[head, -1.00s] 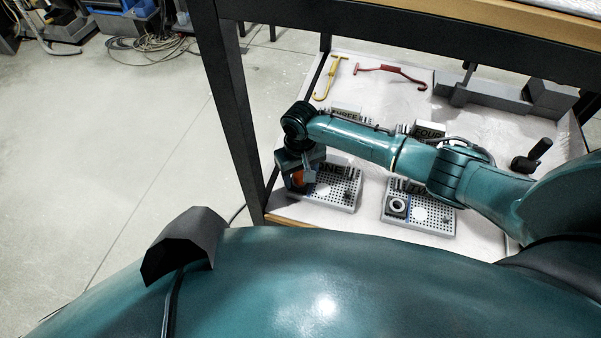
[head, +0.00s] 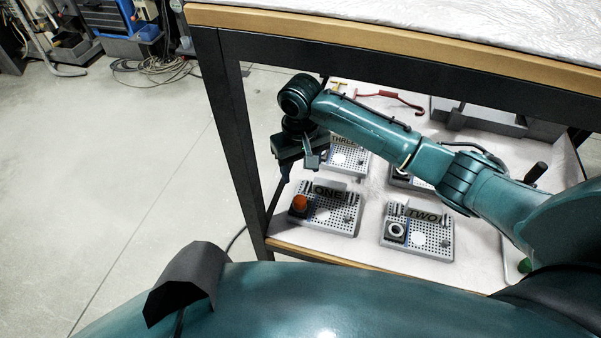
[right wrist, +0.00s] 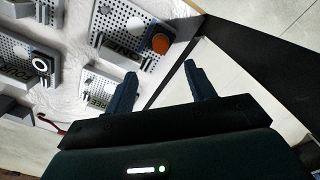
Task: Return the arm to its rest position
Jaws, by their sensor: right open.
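My right arm reaches in from the right in the head view. Its gripper (head: 298,170) hangs above the left edge of the lower shelf (head: 335,258), behind the station marked ONE (head: 330,217). In the right wrist view the two fingers of the gripper (right wrist: 158,85) are apart with nothing between them. An orange-red round part (head: 300,202) sits at the left of station ONE, apart from the gripper. It also shows in the right wrist view (right wrist: 160,43). My left gripper is not in view.
Station TWO (head: 435,240) holds a pale ring. Station THREE (head: 350,158) stands behind ONE. The table's black leg (head: 232,130) is close left of the gripper, and the upper tabletop (head: 400,30) lies above. A red hook (head: 400,100) lies at the back. Open floor is at left.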

